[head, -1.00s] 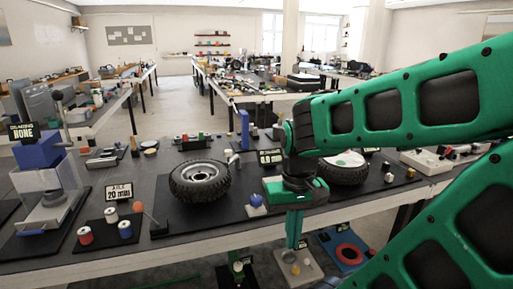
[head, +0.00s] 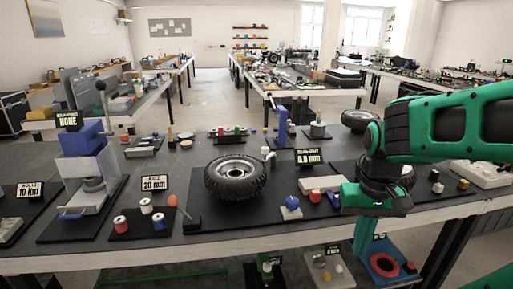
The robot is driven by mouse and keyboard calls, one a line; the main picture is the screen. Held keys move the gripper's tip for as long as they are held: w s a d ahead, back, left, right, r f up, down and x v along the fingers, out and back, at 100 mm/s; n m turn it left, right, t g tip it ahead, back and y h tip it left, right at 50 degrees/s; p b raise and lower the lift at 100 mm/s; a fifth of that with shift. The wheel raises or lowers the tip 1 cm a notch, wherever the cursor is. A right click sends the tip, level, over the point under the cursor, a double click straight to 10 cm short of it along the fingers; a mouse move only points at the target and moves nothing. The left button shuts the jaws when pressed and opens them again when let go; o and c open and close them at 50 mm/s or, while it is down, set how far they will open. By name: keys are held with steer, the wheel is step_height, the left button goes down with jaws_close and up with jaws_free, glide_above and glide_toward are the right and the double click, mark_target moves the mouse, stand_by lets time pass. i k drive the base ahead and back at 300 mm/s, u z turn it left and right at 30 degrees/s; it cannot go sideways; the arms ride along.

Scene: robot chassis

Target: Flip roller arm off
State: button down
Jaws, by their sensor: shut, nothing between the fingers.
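No part is clearly recognisable as the roller arm. A small lever with an orange ball (head: 172,200) on a thin tilted stem stands at the left front corner of the dark mat under the tyre (head: 236,178). A blue and grey press (head: 88,165) at the left has an upright lever with a dark ball (head: 100,86). My gripper (head: 360,236) hangs fingers down at the table's front edge, right of the tyre and well apart from both levers. It is shut and empty.
Spools (head: 146,206) and a "20 mm" sign (head: 154,183) stand between press and orange ball. A blue knob (head: 292,203) and a "0.0 mm" sign (head: 308,156) lie between tyre and gripper. A lower shelf holds a red ring (head: 384,264).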

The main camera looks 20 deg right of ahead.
mark_target(265, 150)
steer(key=i, duration=1)
steer(key=u, duration=0.05)
